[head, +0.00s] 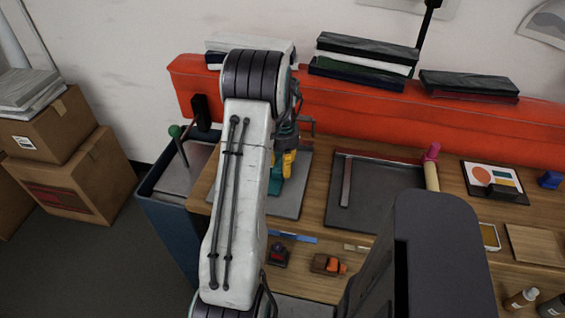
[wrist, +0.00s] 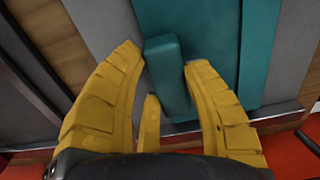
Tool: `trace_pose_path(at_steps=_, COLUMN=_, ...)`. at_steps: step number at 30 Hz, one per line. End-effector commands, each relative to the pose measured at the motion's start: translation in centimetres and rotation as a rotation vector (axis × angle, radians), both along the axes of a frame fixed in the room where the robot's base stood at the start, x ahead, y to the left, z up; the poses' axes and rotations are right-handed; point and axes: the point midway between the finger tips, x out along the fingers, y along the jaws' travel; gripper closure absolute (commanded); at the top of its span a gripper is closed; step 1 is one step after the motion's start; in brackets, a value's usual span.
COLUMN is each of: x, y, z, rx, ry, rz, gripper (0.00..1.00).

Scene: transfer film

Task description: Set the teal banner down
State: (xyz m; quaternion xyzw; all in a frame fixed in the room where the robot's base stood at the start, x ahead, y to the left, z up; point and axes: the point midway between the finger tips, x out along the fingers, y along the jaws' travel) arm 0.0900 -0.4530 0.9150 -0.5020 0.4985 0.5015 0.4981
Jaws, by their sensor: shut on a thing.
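The teal banner (wrist: 208,40) shows in the wrist view as a flat teal sheet with a raised teal block (wrist: 165,72) on it. My gripper (wrist: 164,64) has its yellow fingers on either side of this block and is shut on it. In the head view my gripper (head: 284,165) is just right of my arm, over a grey board (head: 290,203). Only a small part of the teal banner (head: 275,185) shows there; my arm hides the rest. I cannot tell whether the banner touches the board.
A dark tray (head: 385,195) with a metal bar lies right of the board on the wooden bench. A pink-topped roller (head: 432,165) stands at its right edge. A long orange-red case (head: 360,120) runs behind, with stacked books on top. A blue bin (head: 170,205) stands left.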

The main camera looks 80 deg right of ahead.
Motion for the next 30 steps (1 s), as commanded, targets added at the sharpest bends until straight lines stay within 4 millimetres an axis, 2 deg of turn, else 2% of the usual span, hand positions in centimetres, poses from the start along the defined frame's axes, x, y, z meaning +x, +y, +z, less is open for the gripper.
trace_pose_path(at_steps=10, x=0.0, y=0.0, z=-0.4, rx=0.0, ry=0.0, rz=0.0, gripper=0.91)
trace_pose_path(at_steps=11, x=0.0, y=0.0, z=-0.3, rx=0.0, ry=0.0, rz=0.0, gripper=0.53)
trace_pose_path(at_steps=17, x=0.0, y=0.0, z=-0.2, rx=0.0, ry=0.0, rz=0.0, gripper=0.35)
trace_pose_path(at_steps=25, x=0.0, y=0.0, z=-0.2, rx=0.0, ry=0.0, rz=0.0, gripper=0.34)
trace_pose_path(at_steps=30, x=0.0, y=-0.1, z=0.8, rx=-0.002, ry=0.0, rz=0.0, gripper=0.34)
